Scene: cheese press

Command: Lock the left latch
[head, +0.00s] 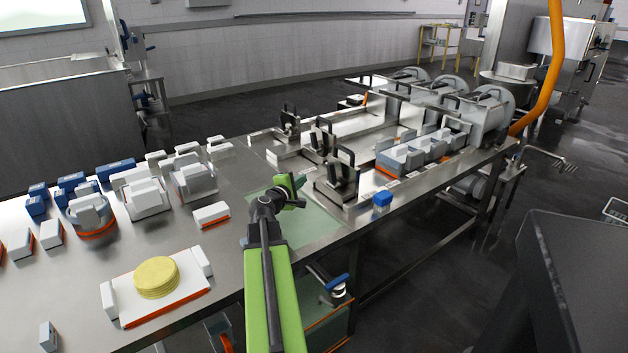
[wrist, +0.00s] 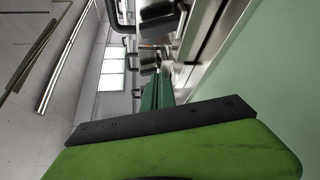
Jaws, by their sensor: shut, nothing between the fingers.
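Three latches with black handles on metal blocks stand in a row at the near end of the press. The leftmost latch (head: 289,122) is the farthest from me, then the middle latch (head: 322,142) and the nearest latch (head: 343,176). Their handles stand up; I cannot tell whether any is locked. My gripper (head: 290,188) is shut and empty above the green mat, left of the nearest latch and apart from all three. In the wrist view, dark latch parts (wrist: 160,22) show at the top, and my green and black gripper parts fill the bottom.
The green mat (head: 318,228) lies on the steel table under my arm. White blocks and a board with a yellow round stack (head: 156,277) are at left. Press cylinders (head: 489,112) stand at the far end.

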